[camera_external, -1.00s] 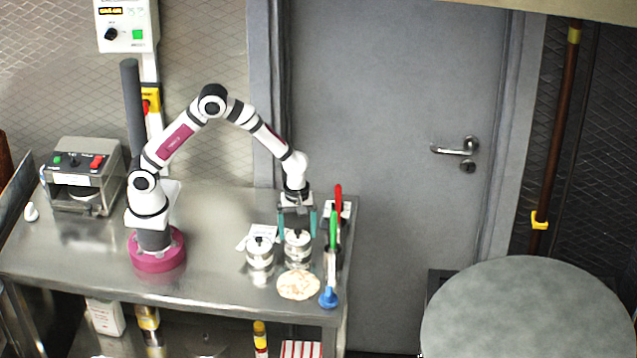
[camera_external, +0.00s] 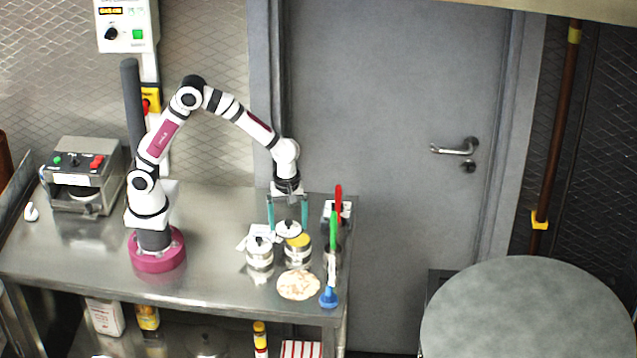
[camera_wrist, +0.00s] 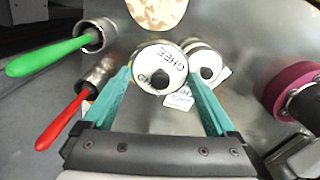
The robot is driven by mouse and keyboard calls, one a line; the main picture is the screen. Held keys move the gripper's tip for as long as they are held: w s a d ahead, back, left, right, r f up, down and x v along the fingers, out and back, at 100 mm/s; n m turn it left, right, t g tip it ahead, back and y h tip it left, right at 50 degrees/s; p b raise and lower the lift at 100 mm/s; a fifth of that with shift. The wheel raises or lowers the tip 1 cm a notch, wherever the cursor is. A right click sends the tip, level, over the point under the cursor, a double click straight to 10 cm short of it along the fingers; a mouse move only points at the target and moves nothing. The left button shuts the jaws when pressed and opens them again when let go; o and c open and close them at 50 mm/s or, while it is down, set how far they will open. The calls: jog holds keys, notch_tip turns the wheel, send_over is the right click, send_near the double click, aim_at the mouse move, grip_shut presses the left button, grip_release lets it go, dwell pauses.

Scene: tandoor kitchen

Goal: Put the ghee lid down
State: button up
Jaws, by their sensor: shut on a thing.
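My gripper (camera_external: 288,229) is shut on the ghee lid (camera_external: 288,227), a round white and steel lid with a black knob. In the wrist view the lid (camera_wrist: 158,62) reads GHEE and sits between the teal fingers (camera_wrist: 158,75). The open ghee pot (camera_external: 298,253) stands below and slightly right of the lid, with yellow ghee showing inside. The lid is raised and apart from the pot's opening. In the wrist view the lid hides most of the pot.
A second, lidded pot (camera_external: 259,260) stands just left, with a white card (camera_external: 243,237) behind it. A flatbread (camera_external: 298,285) lies in front. Holders with a green-handled tool (camera_external: 333,230) and a red-handled tool (camera_external: 339,202) stand right. The steel table (camera_external: 210,235) is clear toward my base.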

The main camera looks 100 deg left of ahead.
jog(key=s+d+r, duration=0.2)
jog(key=d+r, duration=0.2)
jog(key=d, duration=0.2)
jog(key=a+f+n, duration=0.1)
jog(key=a, duration=0.2)
jog(key=w+a+f+n, duration=0.1)
jog(key=a+f, duration=0.1)
jog(key=a, duration=0.1)
jog(key=a+f+n, duration=0.2)
jog(key=a, duration=0.2)
jog(key=shift+w+f, duration=0.2)
jog(key=shift+f, duration=0.05)
jog(key=a+f, duration=0.2)
jog(key=a, duration=0.1)
jog(key=w+a+f, duration=0.1)
jog(key=a+f, duration=0.1)
jog(key=a, duration=0.2)
jog(key=a+f, duration=0.2)
jog(key=a, duration=0.1)
jog(key=shift+w+a+f, duration=0.1)
jog(key=shift+w+a, duration=0.05)
jog(key=shift+w, duration=0.05)
jog(key=f, duration=0.4)
jog(key=shift+a+f, duration=0.1)
jog(key=shift+a, duration=0.1)
jog(key=shift+f, duration=0.1)
